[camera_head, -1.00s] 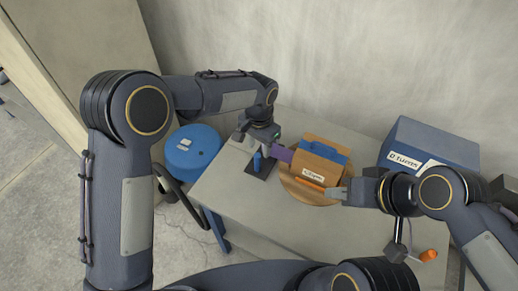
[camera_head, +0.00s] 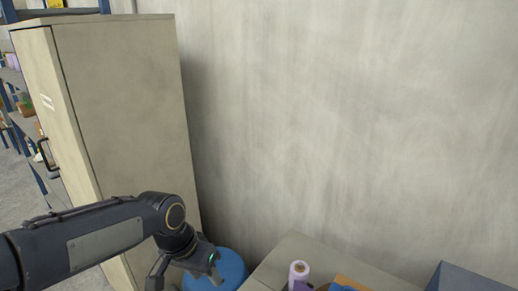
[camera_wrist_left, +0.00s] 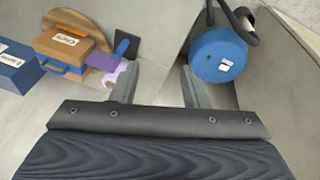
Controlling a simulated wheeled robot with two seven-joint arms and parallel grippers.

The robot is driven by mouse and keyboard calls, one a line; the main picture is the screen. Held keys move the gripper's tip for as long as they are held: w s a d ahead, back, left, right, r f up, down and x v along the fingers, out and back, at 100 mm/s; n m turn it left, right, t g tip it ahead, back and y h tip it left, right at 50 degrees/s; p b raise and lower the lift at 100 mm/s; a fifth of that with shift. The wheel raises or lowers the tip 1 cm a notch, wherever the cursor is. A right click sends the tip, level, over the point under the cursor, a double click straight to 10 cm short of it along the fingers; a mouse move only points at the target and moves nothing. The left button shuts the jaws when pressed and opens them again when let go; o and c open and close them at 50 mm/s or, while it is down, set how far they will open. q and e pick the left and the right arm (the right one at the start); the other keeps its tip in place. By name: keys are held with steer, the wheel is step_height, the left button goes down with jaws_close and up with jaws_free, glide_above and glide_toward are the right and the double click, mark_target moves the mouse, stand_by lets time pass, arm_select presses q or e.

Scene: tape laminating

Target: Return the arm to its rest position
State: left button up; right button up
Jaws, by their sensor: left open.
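My left gripper (camera_head: 185,277) is at the bottom left of the head view, in front of the cabinet and beside the blue round stool (camera_head: 228,268). In the left wrist view its two fingers (camera_wrist_left: 157,88) are apart with nothing between them. A pale purple tape roll (camera_head: 298,271) stands on the table at the head view's bottom edge. It also shows in the left wrist view (camera_wrist_left: 126,74), left of the fingers. My right gripper is out of view.
A tall beige cabinet (camera_head: 125,110) stands at the left, with shelving behind it. A plain grey wall (camera_head: 340,120) fills the back. The grey table (camera_head: 300,246) is mostly cut off below. A blue box (camera_head: 470,278) is at the bottom right.

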arm_select(q)
steer(key=s+a+n+t, duration=0.2)
steer(key=s+a+n, duration=0.1)
steer(key=s, duration=0.6)
steer(key=s+a+n+t+h, duration=0.1)
steer(key=s+a+n+t, duration=0.1)
steer(key=s+a, duration=0.3)
steer(key=s+n, duration=0.1)
steer(key=s, duration=0.3)
steer(key=shift+a, duration=0.35)
steer(key=shift+w, duration=0.1)
